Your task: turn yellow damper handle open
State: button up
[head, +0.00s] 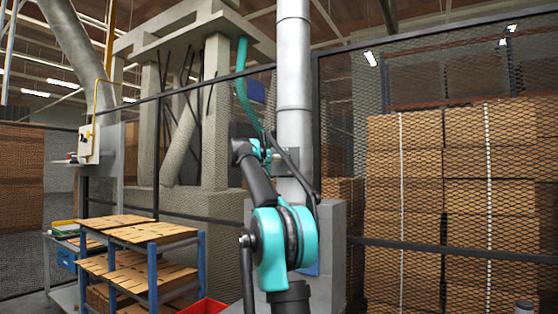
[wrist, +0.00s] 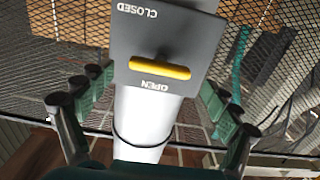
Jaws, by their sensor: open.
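The yellow damper handle (wrist: 160,68) is a short bar on a dark grey plate (wrist: 178,38) in the wrist view. The plate is fixed on a pale round duct (wrist: 143,122) and bears the words CLOSED at the top and OPEN just below the handle, both upside down. The bar lies nearly level across the picture, its right end slightly lower. My gripper (wrist: 156,88) is open, with its fingers on either side of the plate and nothing between them touching the handle. In the head view the duct (head: 294,70) rises behind my arm, and the handle cannot be made out.
A wire mesh fence (head: 440,160) stands behind and right of the duct, with stacked cartons (head: 490,170) beyond it. A blue-posted rack (head: 150,265) with cardboard sheets is at left. A red bin (head: 205,306) sits low in front. A grey cabinet (head: 330,240) stands below the duct.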

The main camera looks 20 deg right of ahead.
jog(key=shift+x, duration=1.05)
jog(key=shift+c, duration=0.5)
jog(key=c, duration=1.1)
jog(key=shift+o, duration=0.2)
jog(key=shift+n, duration=0.4)
jog(key=shift+w+a+f+n, duration=0.1)
jog(key=shift+n, duration=4.15)
jog(key=shift+w+a+f+n, duration=0.1)
jog(key=shift+n, duration=4.15)
